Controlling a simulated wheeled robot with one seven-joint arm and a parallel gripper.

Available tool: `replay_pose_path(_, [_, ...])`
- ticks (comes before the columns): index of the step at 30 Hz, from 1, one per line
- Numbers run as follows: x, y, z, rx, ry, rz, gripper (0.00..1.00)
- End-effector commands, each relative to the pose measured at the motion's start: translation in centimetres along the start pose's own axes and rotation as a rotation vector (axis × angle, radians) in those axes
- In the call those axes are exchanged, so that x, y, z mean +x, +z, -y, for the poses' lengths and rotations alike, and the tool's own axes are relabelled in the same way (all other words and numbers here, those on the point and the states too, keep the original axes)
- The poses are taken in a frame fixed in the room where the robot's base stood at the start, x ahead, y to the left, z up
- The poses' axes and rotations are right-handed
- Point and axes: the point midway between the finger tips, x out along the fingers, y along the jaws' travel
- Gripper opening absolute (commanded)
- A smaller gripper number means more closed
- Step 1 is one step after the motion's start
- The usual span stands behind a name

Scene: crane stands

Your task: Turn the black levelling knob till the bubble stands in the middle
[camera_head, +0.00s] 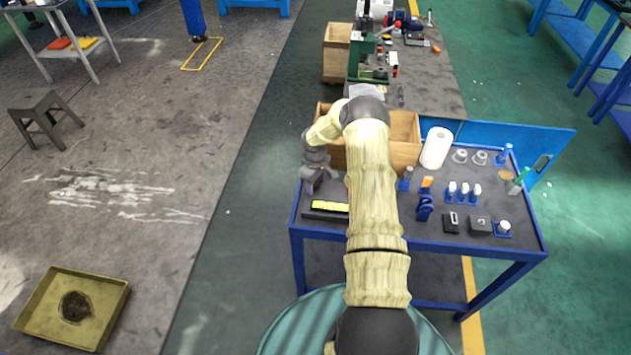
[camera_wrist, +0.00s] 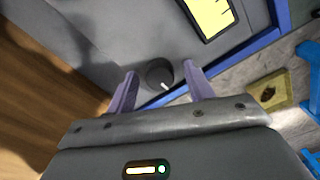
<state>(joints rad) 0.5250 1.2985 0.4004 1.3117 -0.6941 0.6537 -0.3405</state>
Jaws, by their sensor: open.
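The black levelling knob (camera_wrist: 159,73) is a short round knob with a white mark on its rim, in the wrist view. My gripper (camera_wrist: 161,75) is open, with one pale purple finger on each side of the knob and a gap visible beside it. The yellow level vial (camera_wrist: 209,14) in its dark frame is cut off by the top edge of the wrist view. In the head view the vial (camera_head: 330,207) lies near the table's left edge, and my gripper (camera_head: 317,182) is just above and left of it. The knob is hidden there. I cannot make out the bubble's place.
A wooden box (camera_head: 405,155) stands behind my arm on the blue-framed table (camera_head: 420,244). A white roll (camera_head: 436,148), blue holders and small parts fill the table's right side. A brown wooden face (camera_wrist: 35,115) is close on the left in the wrist view.

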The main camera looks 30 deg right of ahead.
Motion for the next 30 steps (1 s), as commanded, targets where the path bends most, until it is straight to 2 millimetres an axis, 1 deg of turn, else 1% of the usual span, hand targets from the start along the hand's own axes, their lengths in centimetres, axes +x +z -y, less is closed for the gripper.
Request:
replay_pose_path(6, [0.02,0.00,-0.02,0.000,0.000,0.000,0.52])
replay_pose_path(8, [0.01,0.00,-0.02,0.000,0.000,0.000,0.40])
replay_pose_path(12, [0.00,0.01,-0.01,0.000,0.000,0.000,0.13])
replay_pose_path(13, [0.00,0.01,-0.01,0.000,0.000,0.000,0.08])
replay_pose_path(23, [0.09,0.02,-0.01,0.024,0.000,0.001,0.08])
replay_pose_path(30, [0.20,0.00,-0.04,0.119,0.002,0.004,0.08])
